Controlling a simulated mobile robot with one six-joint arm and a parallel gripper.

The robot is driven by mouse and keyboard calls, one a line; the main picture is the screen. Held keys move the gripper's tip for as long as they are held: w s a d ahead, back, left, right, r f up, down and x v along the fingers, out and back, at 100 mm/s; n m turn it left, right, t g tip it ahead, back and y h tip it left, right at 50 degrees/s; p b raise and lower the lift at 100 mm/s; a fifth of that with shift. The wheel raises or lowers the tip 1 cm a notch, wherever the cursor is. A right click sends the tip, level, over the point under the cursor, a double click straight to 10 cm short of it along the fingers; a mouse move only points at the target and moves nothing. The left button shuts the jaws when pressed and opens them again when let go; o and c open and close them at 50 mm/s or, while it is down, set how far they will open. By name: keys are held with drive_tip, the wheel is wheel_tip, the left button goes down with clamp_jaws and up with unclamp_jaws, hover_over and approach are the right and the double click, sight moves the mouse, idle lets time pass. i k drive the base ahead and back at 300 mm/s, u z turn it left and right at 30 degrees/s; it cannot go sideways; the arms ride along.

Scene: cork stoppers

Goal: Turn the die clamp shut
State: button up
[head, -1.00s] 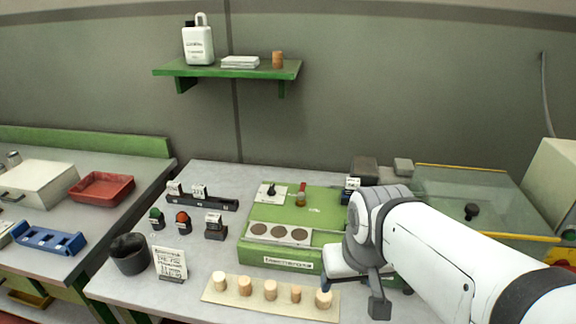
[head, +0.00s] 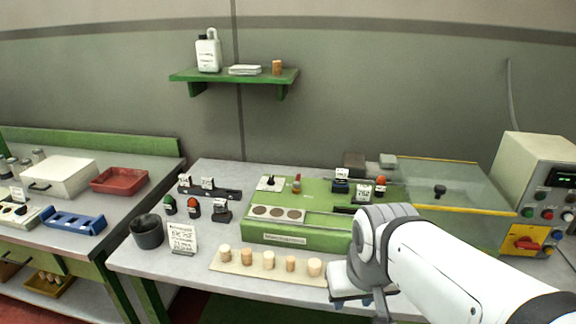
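The green press bed (head: 330,206) stands in the middle of the bench. I cannot tell for sure which one is the die clamp. A pale block with several dark round faces (head: 277,213) lies along the bed's front left. My gripper (head: 352,302) hangs at the bench's front edge, right of the corks and apart from the knob and lever. Its fingertips are partly hidden by my wrist, and my arm covers the bed's front right.
Several corks stand on a pale strip (head: 241,269) at the front. A black cup (head: 147,231) and a written card (head: 183,238) are left. A clear guard panel (head: 440,185) and a control box (head: 541,190) stand right. A shelf (head: 235,77) hangs behind.

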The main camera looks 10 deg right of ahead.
sight(296, 185)
drive_tip(key=z, duration=2)
drive_tip(key=k, duration=1.35)
drive_tip(key=u, duration=1.4)
drive_tip(key=i, duration=1.65)
drive_tip(key=u, duration=0.05)
